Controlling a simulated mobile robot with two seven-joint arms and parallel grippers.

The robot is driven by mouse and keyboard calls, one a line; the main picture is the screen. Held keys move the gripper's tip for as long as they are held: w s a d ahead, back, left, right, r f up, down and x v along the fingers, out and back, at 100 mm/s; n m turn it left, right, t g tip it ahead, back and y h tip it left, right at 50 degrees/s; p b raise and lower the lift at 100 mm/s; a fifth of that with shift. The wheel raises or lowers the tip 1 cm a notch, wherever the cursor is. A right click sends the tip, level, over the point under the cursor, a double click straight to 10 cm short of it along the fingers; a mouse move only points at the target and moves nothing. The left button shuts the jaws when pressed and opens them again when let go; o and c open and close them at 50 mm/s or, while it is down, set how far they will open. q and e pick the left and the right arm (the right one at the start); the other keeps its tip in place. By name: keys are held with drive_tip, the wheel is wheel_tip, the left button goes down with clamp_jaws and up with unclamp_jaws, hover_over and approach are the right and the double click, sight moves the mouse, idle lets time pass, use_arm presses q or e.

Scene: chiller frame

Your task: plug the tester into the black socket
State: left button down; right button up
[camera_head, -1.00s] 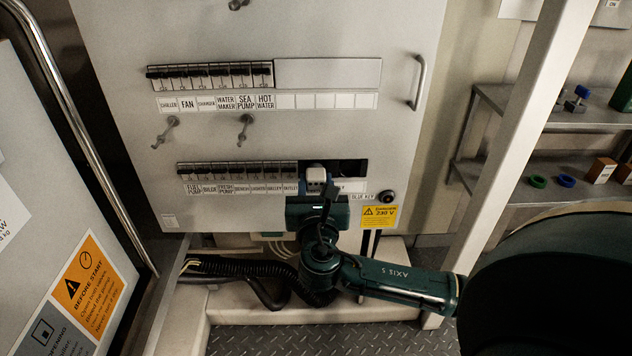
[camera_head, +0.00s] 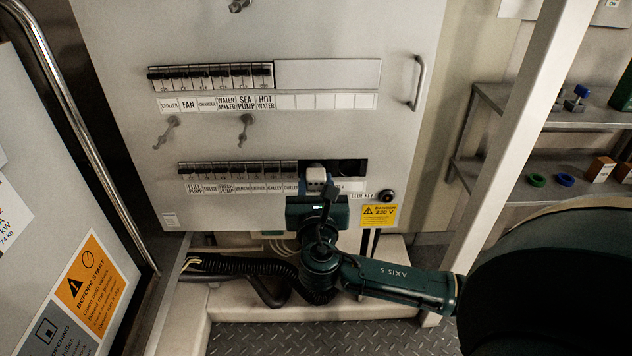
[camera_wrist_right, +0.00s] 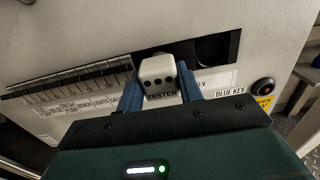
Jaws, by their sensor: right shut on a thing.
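The tester (camera_head: 316,175) is a small pale block with dark dots on its face, seen better in the right wrist view (camera_wrist_right: 158,72). My right gripper (camera_head: 317,188) is shut on it, with a blue finger on each side in the wrist view (camera_wrist_right: 160,88). The tester is at the dark slot in the lower row of the panel. Whether it is seated in anything behind it is hidden. A round black socket (camera_wrist_right: 212,49) is in the same slot, right of the tester and apart from it. My left gripper is not in view.
The panel (camera_head: 300,125) has two breaker rows (camera_head: 210,76), labels, several knobs and a handle (camera_head: 418,82). A round black knob (camera_head: 387,196) sits by the BLUE KEY label. A white post (camera_head: 520,130) and shelves (camera_head: 540,124) stand right. Black hoses (camera_head: 240,266) run below.

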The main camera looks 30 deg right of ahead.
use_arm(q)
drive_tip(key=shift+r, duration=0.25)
use_arm(e)
drive_tip(key=shift+w+d, duration=0.25)
drive_tip(key=shift+w, duration=0.2)
idle(0.3)
drive_tip(key=o, duration=1)
drive_tip(key=shift+s+a, duration=0.2)
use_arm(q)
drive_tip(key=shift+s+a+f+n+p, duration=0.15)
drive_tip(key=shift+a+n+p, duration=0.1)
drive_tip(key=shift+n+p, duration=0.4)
use_arm(e)
drive_tip(key=v, duration=1.2)
drive_tip(key=shift+s, duration=0.4)
